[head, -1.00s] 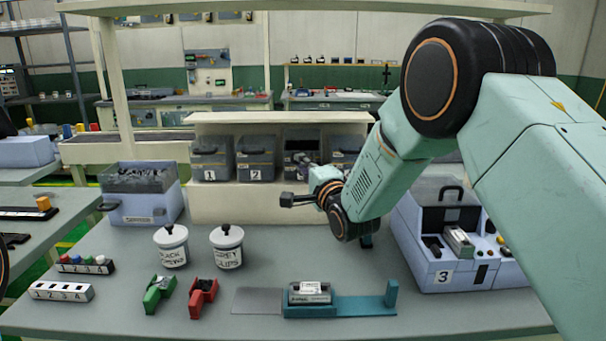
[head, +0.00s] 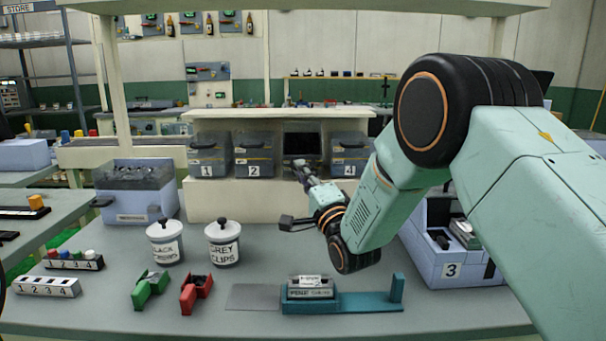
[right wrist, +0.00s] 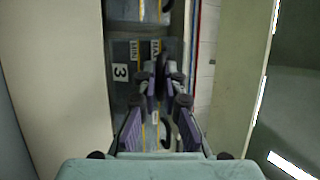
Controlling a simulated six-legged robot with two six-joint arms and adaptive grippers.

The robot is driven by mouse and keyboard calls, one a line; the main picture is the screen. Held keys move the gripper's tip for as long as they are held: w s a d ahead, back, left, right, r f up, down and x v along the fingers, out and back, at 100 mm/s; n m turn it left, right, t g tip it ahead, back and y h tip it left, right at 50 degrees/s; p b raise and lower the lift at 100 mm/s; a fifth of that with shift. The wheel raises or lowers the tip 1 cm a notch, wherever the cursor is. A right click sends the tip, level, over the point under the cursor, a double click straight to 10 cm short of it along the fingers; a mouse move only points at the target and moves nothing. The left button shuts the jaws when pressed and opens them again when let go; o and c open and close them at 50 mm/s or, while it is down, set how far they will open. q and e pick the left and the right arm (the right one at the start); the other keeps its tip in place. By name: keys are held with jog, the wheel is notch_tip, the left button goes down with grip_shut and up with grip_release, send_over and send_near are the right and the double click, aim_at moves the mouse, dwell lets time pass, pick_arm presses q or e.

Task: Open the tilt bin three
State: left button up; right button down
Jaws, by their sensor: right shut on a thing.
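Tilt bin three (head: 301,143) is in the row on the shelf, between bins two and four. A dark opening shows at its place in the head view, and its front appears tipped outward, partly hidden by my right gripper. In the right wrist view the bin's grey front (right wrist: 121,88) shows its label 3 sideways. My right gripper (head: 302,170) is at this front, and its purple-sided fingers (right wrist: 161,72) are shut on the bin's handle, which they mostly hide. My left gripper is out of view.
Bin two (head: 254,155) and bin four (head: 349,155) stand close on either side. Below are two lidded jars (head: 223,245), a teal fixture (head: 350,303) and green and red clips (head: 196,293). A blue-grey box marked 3 (head: 440,255) is at the right, behind my arm.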

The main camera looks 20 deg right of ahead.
jog(key=shift+f, duration=0.4)
jog(key=c, duration=1.8)
grip_release()
jog(key=shift+s, duration=0.1)
jog(key=o, duration=0.3)
jog(key=shift+d+r, duration=0.1)
jog(key=shift+o, duration=0.3)
jog(key=shift+r, duration=0.1)
jog(key=v, duration=1.2)
jog(key=shift+r, duration=0.1)
